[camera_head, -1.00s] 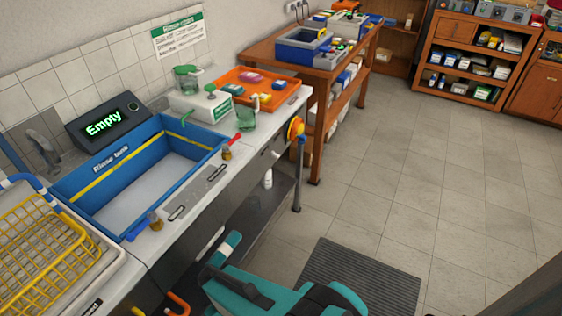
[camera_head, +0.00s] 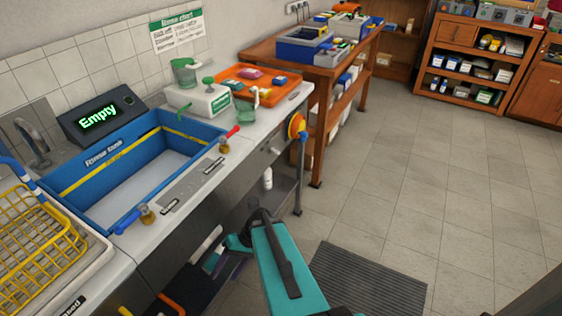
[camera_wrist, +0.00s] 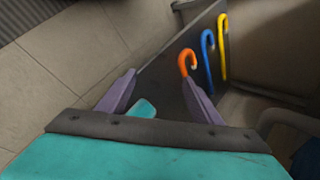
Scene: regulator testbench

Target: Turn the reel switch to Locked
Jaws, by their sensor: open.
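A yellow and orange round reel (camera_head: 296,126) with a blue part below it is mounted at the far right end of the counter's front. I cannot make out a switch or its lettering on it. My gripper (camera_head: 222,264) is low in front of the counter, near the open space under it, well left of and below the reel. In the wrist view my gripper (camera_wrist: 160,92) has its two purple fingers apart with nothing held between them. The reel is not in the wrist view.
Orange, blue and yellow hooks (camera_wrist: 208,50) hang on a dark panel ahead of the fingers. The counter (camera_head: 205,178) holds a blue rinse tank (camera_head: 118,160) and a yellow wire basket (camera_head: 40,245). A dark mat (camera_head: 368,282) lies on the open floor to the right.

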